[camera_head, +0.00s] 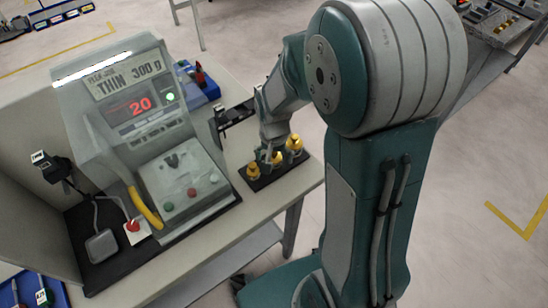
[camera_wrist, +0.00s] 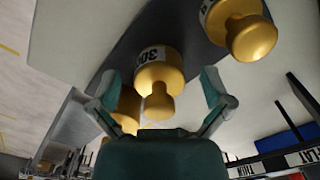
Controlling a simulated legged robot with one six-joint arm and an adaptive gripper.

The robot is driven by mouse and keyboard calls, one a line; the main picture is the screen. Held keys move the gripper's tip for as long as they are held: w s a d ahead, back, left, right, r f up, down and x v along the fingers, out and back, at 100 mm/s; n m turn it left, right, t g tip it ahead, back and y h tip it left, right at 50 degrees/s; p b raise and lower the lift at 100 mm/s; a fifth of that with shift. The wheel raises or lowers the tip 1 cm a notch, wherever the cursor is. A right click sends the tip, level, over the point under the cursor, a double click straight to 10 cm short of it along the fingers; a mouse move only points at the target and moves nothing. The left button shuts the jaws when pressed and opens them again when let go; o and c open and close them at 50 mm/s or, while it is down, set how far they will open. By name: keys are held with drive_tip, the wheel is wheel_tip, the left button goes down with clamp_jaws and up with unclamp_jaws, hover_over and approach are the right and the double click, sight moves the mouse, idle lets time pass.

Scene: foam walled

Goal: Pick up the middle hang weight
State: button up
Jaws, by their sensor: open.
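Three brass hang weights stand in a row on a dark base in the head view. The middle hang weight (camera_head: 277,158) is partly hidden by my gripper (camera_head: 272,150). In the wrist view the middle weight (camera_wrist: 157,72), with a white label reading about "30", appears between the open fingers of my gripper (camera_wrist: 159,80). The fingers show no contact with it. Another weight (camera_wrist: 126,106) is partly behind the left finger, and a third weight (camera_wrist: 250,36) is at upper right, outside the fingers. In the head view the outer weights are at left (camera_head: 253,171) and right (camera_head: 294,144).
The dark base (camera_head: 262,183) lies near the bench's right edge (camera_head: 318,180). A grey tester with a red "20" display (camera_head: 140,104) stands to its left. A dark bracket (camera_head: 234,113) and a blue bin (camera_head: 208,90) are behind. A yellow handle (camera_head: 145,208) is at the tester's front.

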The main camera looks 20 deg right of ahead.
clamp_jaws()
drive_tip(key=shift+r, duration=0.1)
drive_tip(key=shift+r, duration=0.25)
wheel_tip(320, 180, up, 3)
drive_tip(key=shift+w+f, duration=0.1)
drive_tip(key=shift+f, duration=0.05)
drive_tip(key=s+a+r, duration=0.2)
drive_tip(key=s+r, duration=0.7)
drive_tip(key=s, duration=0.5)
drive_tip(key=shift+r, duration=0.35)
